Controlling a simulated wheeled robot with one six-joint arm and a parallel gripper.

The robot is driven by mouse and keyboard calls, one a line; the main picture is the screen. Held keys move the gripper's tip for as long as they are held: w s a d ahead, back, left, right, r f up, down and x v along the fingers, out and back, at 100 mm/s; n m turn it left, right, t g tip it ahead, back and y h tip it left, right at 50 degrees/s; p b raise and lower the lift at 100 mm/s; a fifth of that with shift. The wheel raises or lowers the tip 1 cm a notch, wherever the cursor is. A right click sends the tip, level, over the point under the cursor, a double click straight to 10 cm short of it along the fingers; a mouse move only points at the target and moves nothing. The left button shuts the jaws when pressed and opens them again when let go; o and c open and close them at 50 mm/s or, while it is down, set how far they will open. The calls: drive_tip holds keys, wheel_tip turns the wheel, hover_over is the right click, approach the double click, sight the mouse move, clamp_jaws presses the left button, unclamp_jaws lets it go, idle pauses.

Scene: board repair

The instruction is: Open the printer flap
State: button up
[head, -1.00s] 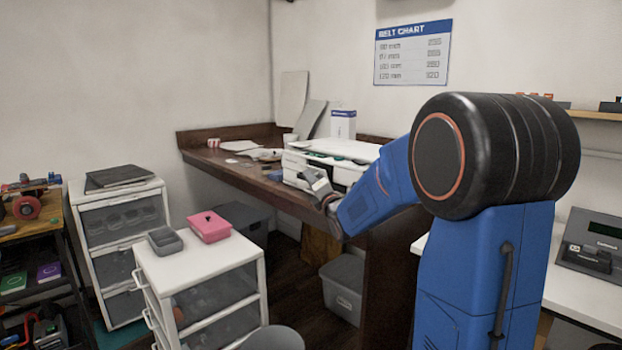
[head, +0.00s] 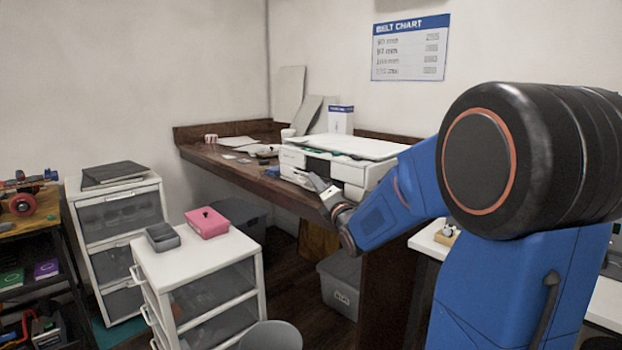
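The white printer (head: 350,147) stands on the dark wooden desk, in the middle of the head view. Its front faces left and toward me, with a green strip showing under the top cover. My gripper (head: 318,182) is at the printer's front left, close to its front face. Whether it touches the printer I cannot tell. The fingers are small and seen from behind, so their opening is not clear. The printer's flap cannot be told apart clearly, and part of the lower right of the printer is hidden by my blue arm.
The wooden desk (head: 225,166) carries papers and a white box (head: 341,120) behind the printer. White drawer units stand at the left, one with a pink box (head: 207,222) and a grey tray (head: 163,237) on top. A grey bin (head: 342,283) sits under the desk.

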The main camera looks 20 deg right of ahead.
drive_tip(key=v, duration=1)
drive_tip(key=shift+f, duration=0.1)
drive_tip(key=s+a+f+m+g, duration=0.4)
drive_tip(key=s+m, duration=0.4)
drive_tip(key=s, duration=0.2)
drive_tip(key=s+a+f+m+g, duration=0.4)
drive_tip(key=s+f+m+g, duration=0.2)
drive_tip(key=s, duration=0.5)
drive_tip(key=s+a+f+m+g, duration=0.4)
drive_tip(key=s+f+m+g, duration=0.1)
drive_tip(key=s+m, duration=0.5)
drive_tip(key=shift+s+f+g, duration=0.2)
drive_tip(key=shift+s+g, duration=0.05)
drive_tip(key=shift+g, duration=0.05)
idle(0.8)
